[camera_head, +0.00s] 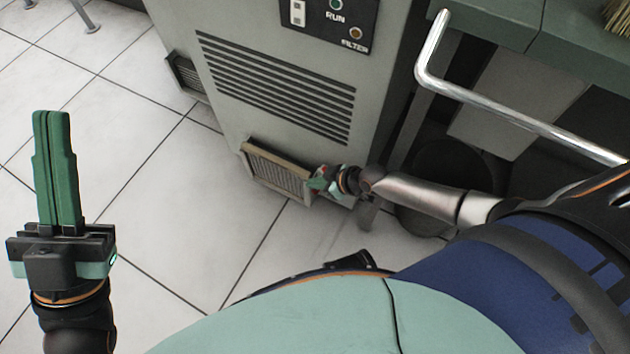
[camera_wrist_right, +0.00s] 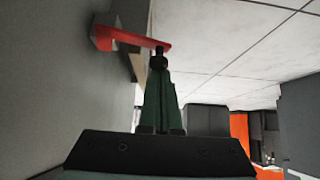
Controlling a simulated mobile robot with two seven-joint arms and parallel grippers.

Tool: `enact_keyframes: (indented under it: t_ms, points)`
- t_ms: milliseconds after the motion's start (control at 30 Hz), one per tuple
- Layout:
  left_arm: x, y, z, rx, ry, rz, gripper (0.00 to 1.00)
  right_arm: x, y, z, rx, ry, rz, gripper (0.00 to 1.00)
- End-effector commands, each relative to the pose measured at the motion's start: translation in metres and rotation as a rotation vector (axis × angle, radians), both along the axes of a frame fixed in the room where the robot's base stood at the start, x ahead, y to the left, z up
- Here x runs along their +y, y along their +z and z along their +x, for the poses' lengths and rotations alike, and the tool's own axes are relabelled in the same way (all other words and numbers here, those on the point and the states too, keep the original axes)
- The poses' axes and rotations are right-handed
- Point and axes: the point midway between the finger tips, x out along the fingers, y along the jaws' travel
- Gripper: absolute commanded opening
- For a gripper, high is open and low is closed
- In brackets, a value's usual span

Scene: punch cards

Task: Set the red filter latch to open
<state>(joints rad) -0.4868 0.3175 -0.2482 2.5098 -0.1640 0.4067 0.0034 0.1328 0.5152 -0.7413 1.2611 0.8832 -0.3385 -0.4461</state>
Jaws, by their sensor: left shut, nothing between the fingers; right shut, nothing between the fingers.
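The red latch (camera_wrist_right: 130,38) shows in the right wrist view as a flat red bar. It reaches from the grey cabinet wall on the left across the end of a pale filter frame. My right gripper (camera_wrist_right: 159,55) is shut and empty, its green fingertips at the bar's free end; I cannot tell whether they touch. In the head view my right gripper (camera_head: 316,184) is at the right end of the filter frame (camera_head: 262,176), low on the cabinet, where it largely hides the latch. My left gripper (camera_head: 51,116) is shut and empty, over the floor, far from the cabinet.
The grey cabinet (camera_head: 225,110) has a slotted vent and a dark panel (camera_head: 330,20) marked RUN and FILTER. A bent metal rail (camera_head: 520,118) and a green-topped bench (camera_head: 575,45) stand at right. A dark round bin is behind my right arm.

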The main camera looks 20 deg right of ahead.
Motion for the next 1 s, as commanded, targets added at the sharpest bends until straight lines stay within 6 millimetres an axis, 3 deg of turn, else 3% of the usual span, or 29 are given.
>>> enact_keyframes:
  t_ms: [533, 1000]
  points:
    - [0.000, -0.009, 0.000, -0.002, 0.002, 0.000, 0.00, 0.004, 0.000, 0.016, 0.000, 0.000, 0.000, 0.00]
    - [0.003, 0.036, -0.002, -0.038, 0.030, 0.011, 0.00, -0.025, 0.051, -0.022, 0.001, 0.000, -0.002, 0.00]
